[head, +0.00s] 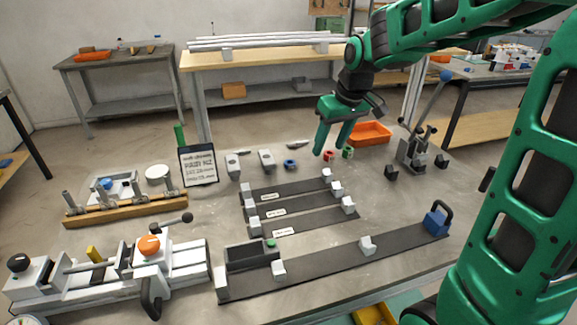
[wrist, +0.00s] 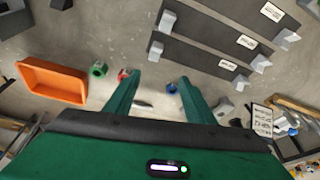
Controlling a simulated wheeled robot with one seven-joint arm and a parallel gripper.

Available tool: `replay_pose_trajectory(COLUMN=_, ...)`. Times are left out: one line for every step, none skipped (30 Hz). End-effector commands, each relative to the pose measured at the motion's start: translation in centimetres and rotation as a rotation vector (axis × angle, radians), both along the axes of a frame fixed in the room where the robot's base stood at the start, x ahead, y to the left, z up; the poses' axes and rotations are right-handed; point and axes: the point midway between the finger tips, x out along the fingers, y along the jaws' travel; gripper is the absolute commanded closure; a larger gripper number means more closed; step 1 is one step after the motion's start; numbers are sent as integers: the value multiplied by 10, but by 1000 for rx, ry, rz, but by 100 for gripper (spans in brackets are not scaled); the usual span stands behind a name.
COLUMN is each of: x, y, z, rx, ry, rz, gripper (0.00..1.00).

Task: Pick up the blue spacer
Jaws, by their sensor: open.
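The blue spacer (head: 290,163) is a small ring lying on the grey bench top, left of my gripper in the head view. It also shows in the wrist view (wrist: 172,88), between the fingers and close to the right fingertip. My gripper (head: 331,146) is open and empty above the bench, with its green fingers pointing down. In the wrist view its fingers (wrist: 159,80) are spread wide. A red spacer (head: 328,155) and a green spacer (head: 347,153) lie to the right of the blue one in the head view.
An orange bin (head: 370,133) stands behind the green spacer. Dark rails with grey blocks (head: 290,187) lie in front. A sign (head: 198,165) stands at left. A lever clamp (head: 415,150) stands at right. Bench around the blue spacer is mostly clear.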

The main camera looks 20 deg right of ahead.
Motion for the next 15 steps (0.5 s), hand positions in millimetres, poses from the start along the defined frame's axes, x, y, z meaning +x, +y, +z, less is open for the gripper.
replay_pose_trajectory(x=19, y=16, z=-1, rx=2, ry=-17, rz=51, gripper=51)
replay_pose_trajectory(x=29, y=24, z=-1, rx=3, ry=-29, rz=77, gripper=51)
replay_pose_trajectory(x=39, y=34, z=-2, rx=6, ry=-42, rz=108, gripper=51)
replay_pose_trajectory(x=46, y=40, z=-1, rx=8, ry=-51, rz=127, gripper=51)
replay_pose_trajectory(x=51, y=46, z=-1, rx=10, ry=-59, rz=142, gripper=51)
replay_pose_trajectory(x=57, y=51, z=-2, rx=11, ry=-66, rz=159, gripper=51)
replay_pose_trajectory(x=60, y=55, z=-2, rx=12, ry=-70, rz=168, gripper=51)
replay_pose_trajectory(x=63, y=57, z=-3, rx=12, ry=-73, rz=176, gripper=51)
replay_pose_trajectory(x=65, y=60, z=-6, rx=14, ry=-75, rz=182, gripper=51)
replay_pose_trajectory(x=67, y=61, z=-9, rx=14, ry=-76, rz=184, gripper=51)
replay_pose_trajectory(x=69, y=62, z=-13, rx=14, ry=-76, rz=186, gripper=51)
replay_pose_trajectory(x=71, y=63, z=-19, rx=14, ry=-76, rz=186, gripper=51)
replay_pose_trajectory(x=73, y=63, z=-23, rx=14, ry=-76, rz=185, gripper=51)
replay_pose_trajectory(x=74, y=64, z=-28, rx=14, ry=-75, rz=185, gripper=51)
replay_pose_trajectory(x=76, y=64, z=-33, rx=14, ry=-75, rz=184, gripper=51)
